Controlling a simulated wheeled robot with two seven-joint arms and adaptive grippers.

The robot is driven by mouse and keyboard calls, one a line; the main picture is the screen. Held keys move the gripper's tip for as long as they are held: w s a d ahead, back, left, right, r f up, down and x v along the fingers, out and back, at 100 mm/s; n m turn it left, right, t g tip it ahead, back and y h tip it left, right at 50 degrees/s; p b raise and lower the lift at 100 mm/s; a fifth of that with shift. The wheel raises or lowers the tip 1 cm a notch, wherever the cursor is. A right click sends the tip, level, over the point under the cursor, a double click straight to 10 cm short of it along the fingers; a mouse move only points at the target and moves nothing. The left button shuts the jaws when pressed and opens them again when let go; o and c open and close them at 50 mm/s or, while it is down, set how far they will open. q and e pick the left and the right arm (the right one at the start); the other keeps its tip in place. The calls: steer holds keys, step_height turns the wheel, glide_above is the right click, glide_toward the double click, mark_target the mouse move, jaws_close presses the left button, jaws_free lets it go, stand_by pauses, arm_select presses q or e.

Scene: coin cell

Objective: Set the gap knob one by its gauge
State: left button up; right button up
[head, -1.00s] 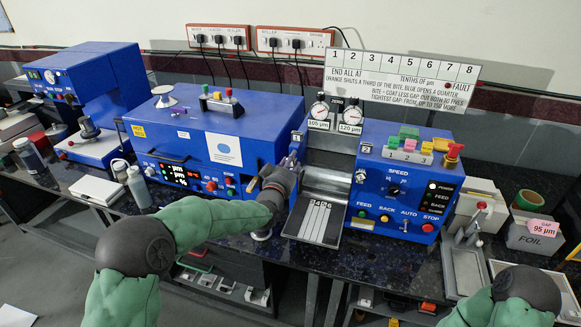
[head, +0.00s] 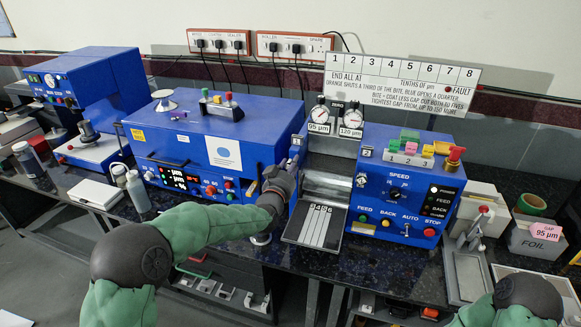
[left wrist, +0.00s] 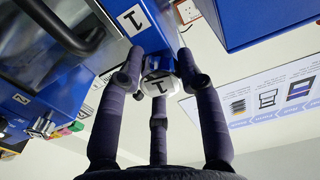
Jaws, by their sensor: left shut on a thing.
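Gap knob one, a pale round knob marked 1 (left wrist: 156,79), shows between the fingers of my left gripper (left wrist: 161,92) in the left wrist view. It sits by the blue housing with a plate marked 1 (left wrist: 132,20). In the head view my left gripper (head: 286,168) is at the left end of the roller machine and hides the knob. The left gripper is shut on the knob. The left gauge (head: 319,113) has a label reading 95 µm (head: 318,128); the right gauge (head: 352,117) reads 120 µm. My right gripper is outside the picture.
A pink gap tag (head: 544,229) on the foil box (head: 536,238) reads 95 µm. The blue control box (head: 405,195) stands right of the striped tray (head: 316,226). A large blue cabinet (head: 215,140) stands close to my left gripper. A sign (head: 400,80) stands behind.

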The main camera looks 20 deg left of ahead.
arm_select(q)
steer(key=shift+r, duration=0.2)
steer(key=o, duration=1.1)
steer(key=shift+c, duration=0.2)
steer(key=shift+o, duration=0.4)
steer(key=shift+f, duration=0.1)
steer(key=shift+s, duration=0.1)
steer(key=s, duration=1.1)
steer(key=shift+s+a, duration=0.2)
steer(key=shift+s, duration=0.2)
